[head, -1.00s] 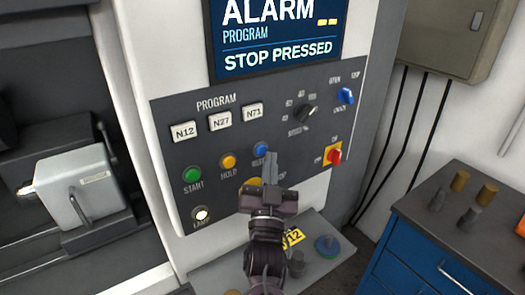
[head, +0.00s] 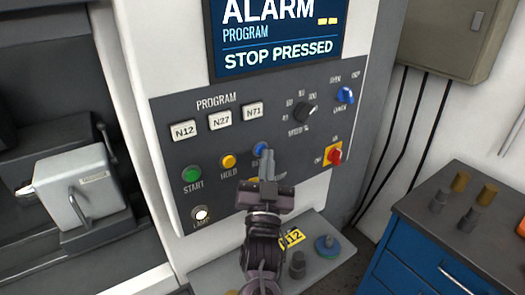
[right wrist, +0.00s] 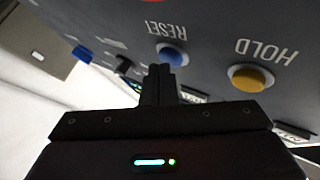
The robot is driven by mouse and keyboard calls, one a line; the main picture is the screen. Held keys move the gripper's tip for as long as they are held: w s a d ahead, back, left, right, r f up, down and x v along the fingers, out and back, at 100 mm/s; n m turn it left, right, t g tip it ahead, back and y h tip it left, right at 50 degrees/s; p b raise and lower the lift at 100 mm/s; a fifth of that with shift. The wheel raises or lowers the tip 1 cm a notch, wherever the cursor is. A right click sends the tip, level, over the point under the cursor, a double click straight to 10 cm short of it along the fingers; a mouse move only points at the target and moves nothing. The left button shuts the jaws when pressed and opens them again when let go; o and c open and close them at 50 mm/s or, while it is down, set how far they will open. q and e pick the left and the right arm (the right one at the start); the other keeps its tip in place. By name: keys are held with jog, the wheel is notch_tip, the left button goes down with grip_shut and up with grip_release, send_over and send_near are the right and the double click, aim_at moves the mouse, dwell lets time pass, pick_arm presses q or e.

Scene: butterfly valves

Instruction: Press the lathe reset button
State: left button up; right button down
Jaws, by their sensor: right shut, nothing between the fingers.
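The blue reset button (head: 260,149) is on the grey lathe control panel (head: 225,150), right of the hold button. In the right wrist view the blue button (right wrist: 173,53) shows under its upside-down RESET label. My right gripper (head: 267,152) is shut and empty, its fingertips close to the reset button's lower right side. In the right wrist view the closed fingertips (right wrist: 160,69) are just below the button; I cannot tell whether they touch it. The screen (head: 280,35) reads ALARM, STOP PRESSED. My left gripper is not in view.
The green start button (head: 192,175) and yellow hold button (head: 228,161) are to the left. My gripper mostly hides a yellow-backed control (head: 252,183) below. A red rotary switch (head: 334,155) and a blue knob (head: 345,95) are right. A blue cabinet (head: 420,255) stands lower right.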

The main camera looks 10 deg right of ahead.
jog(key=shift+w+a, duration=0.1)
jog(key=shift+w, duration=0.15)
jog(key=shift+s, duration=0.1)
dwell(0.4)
jog(key=shift+s+d, duration=0.3)
jog(key=shift+s, duration=0.45)
jog(key=s, duration=0.1)
jog(key=s+d+p, duration=0.1)
jog(key=s, duration=0.2)
jog(key=shift+s+d, duration=0.3)
jog(key=shift+d, duration=0.05)
dwell(1.2)
